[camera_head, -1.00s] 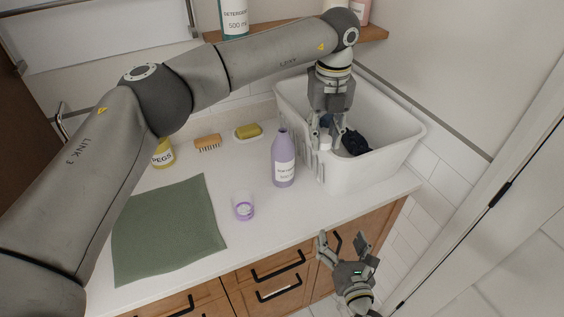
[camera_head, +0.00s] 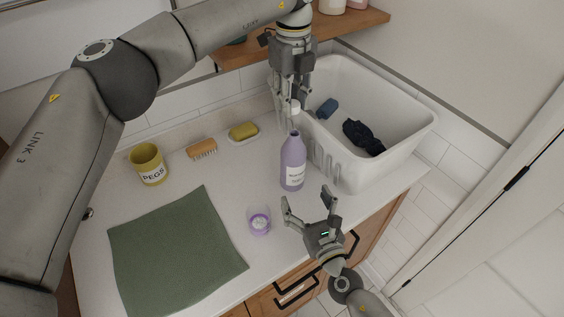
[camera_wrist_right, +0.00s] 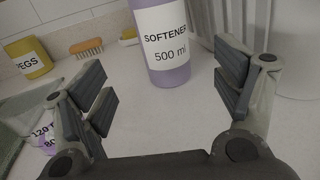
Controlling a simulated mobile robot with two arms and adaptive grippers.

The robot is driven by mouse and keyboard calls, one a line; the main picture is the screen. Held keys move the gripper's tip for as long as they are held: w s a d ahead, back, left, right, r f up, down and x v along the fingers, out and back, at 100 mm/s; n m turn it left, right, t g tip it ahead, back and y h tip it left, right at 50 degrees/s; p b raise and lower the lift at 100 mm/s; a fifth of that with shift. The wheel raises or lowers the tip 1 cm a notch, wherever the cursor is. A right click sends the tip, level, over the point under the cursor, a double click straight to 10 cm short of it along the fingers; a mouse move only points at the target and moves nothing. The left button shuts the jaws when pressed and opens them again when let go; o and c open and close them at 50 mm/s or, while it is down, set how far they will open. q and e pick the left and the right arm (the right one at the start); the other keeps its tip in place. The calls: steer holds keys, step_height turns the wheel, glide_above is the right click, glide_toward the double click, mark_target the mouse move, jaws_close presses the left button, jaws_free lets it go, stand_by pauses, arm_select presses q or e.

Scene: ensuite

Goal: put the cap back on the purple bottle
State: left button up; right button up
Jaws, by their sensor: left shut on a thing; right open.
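The purple bottle (camera_head: 292,166), a softener bottle, stands upright and uncapped on the counter in front of the white tub. My left gripper (camera_head: 293,98) points down and is shut on the white cap (camera_head: 294,108), held just above the bottle's neck with a small gap. My right gripper (camera_head: 307,196) is open and empty, low in front of the bottle. In the right wrist view the bottle (camera_wrist_right: 164,50) stands ahead of and beyond the open fingers (camera_wrist_right: 165,85). Its top is out of that view.
The white tub (camera_head: 400,150) holds dark cloth (camera_head: 362,137) and a blue item (camera_head: 327,108). A clear measuring cup (camera_head: 259,221) stands left of my right gripper. A green cloth (camera_head: 175,245), pegs pot (camera_head: 149,165), brush (camera_head: 202,149) and yellow sponge (camera_head: 243,131) lie further left.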

mark_target(293, 132)
arm_select(q)
steer(key=shift+s+d+r, duration=0.2)
steer(key=shift+s+d, duration=0.2)
steer(key=shift+d, duration=0.3)
arm_select(e)
steer(key=shift+s+d+r, duration=0.15)
steer(key=shift+s+d, duration=0.1)
steer(key=shift+d, duration=0.3)
arm_select(q)
steer(key=shift+w+a+f, duration=0.1)
steer(key=shift+w+a, duration=0.1)
steer(key=shift+a, duration=0.1)
arm_select(e)
steer(key=x, duration=1.2)
steer(key=shift+a, duration=0.25)
steer(key=c, duration=1.6)
arm_select(q)
steer(key=shift+f, duration=2.5)
arm_select(e)
steer(key=shift+o, duration=0.2)
